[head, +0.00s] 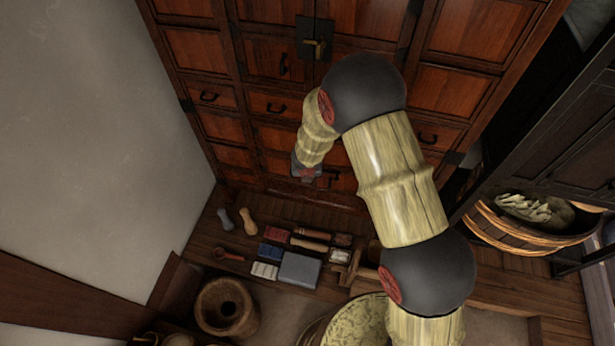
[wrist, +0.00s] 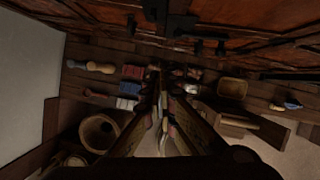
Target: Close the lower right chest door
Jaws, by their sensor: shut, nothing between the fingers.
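The chest (head: 270,58) is red-brown wood with dark metal handles and corner fittings, and its front fills the top of the head view. The lower right part of its front (head: 440,132) is partly hidden behind my arm. I cannot tell for sure which panel is the lower right door or how far it stands open. My gripper (head: 307,172) is in front of the chest's lower part, small and dark against it. In the wrist view its fingers (wrist: 166,92) point toward the base of the chest front, shut and empty. Contact with the chest cannot be made out.
On the low wooden floor below lie a grey block (head: 300,270), a blue block (head: 269,252), rolls and small tools. A wooden mortar (head: 225,306) stands at the front left. A wooden tub (head: 520,235) stands at the right under a dark frame. A plain wall (head: 80,140) bounds the left.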

